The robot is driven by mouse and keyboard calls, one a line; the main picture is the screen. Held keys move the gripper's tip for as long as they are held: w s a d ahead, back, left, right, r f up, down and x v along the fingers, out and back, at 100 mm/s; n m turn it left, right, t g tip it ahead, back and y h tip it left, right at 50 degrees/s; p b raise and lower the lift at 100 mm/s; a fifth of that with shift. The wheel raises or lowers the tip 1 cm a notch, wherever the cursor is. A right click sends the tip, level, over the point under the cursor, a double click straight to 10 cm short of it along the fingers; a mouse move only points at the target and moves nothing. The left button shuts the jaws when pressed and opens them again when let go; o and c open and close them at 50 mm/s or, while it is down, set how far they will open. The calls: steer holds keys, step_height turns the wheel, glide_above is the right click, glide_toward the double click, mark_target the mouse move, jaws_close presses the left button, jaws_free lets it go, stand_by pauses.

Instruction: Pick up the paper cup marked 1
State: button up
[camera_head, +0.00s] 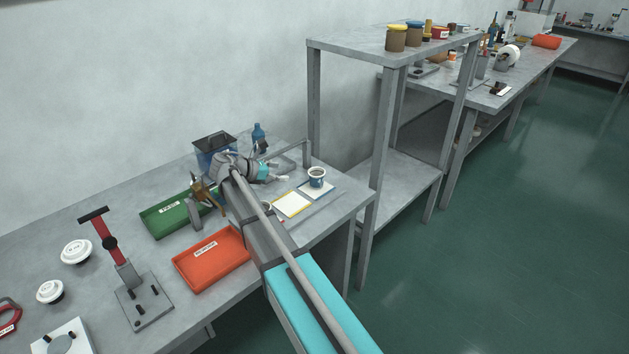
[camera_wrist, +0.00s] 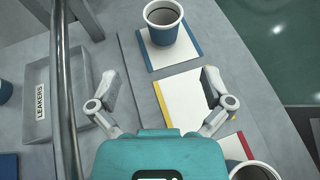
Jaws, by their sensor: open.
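A blue and white paper cup (camera_head: 317,181) with dark inside stands upright on a blue-edged white card (camera_head: 323,193); the wrist view shows this cup (camera_wrist: 162,30) at the top. A second cup (camera_wrist: 253,172) is cut off at the lower right of the wrist view, by a red-edged card (camera_wrist: 240,146). No number is readable on either cup. My gripper (camera_head: 275,172) is open and empty. In the wrist view my gripper (camera_wrist: 160,78) has its fingers spread around the yellow-edged card (camera_wrist: 178,98), with the first cup beyond the fingertips, apart from them.
A grey tray (camera_wrist: 62,78) labelled LEAKERS lies left in the wrist view, behind a metal bar (camera_wrist: 61,60). The head view shows green (camera_head: 154,223) and orange (camera_head: 181,273) trays and a red-handled press (camera_head: 108,243). The yellow-edged card is empty.

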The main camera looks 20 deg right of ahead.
mark_target(310, 175)
steer(key=b+x, duration=0.3)
steer(key=x, duration=0.4)
steer(key=shift+d+f, duration=0.35)
steer(key=shift+d, duration=0.3)
steer(key=shift+d, duration=0.1)
steer(key=shift+s+b+x, duration=0.15)
steer(key=shift+b+x, duration=0.45)
steer(key=shift+x, duration=0.65)
steer(key=shift+s+b+x, duration=0.15)
steer(key=shift+b+x, duration=0.45)
steer(key=shift+x, duration=0.65)
steer(key=shift+f, duration=0.1)
steer(key=c, duration=0.7)
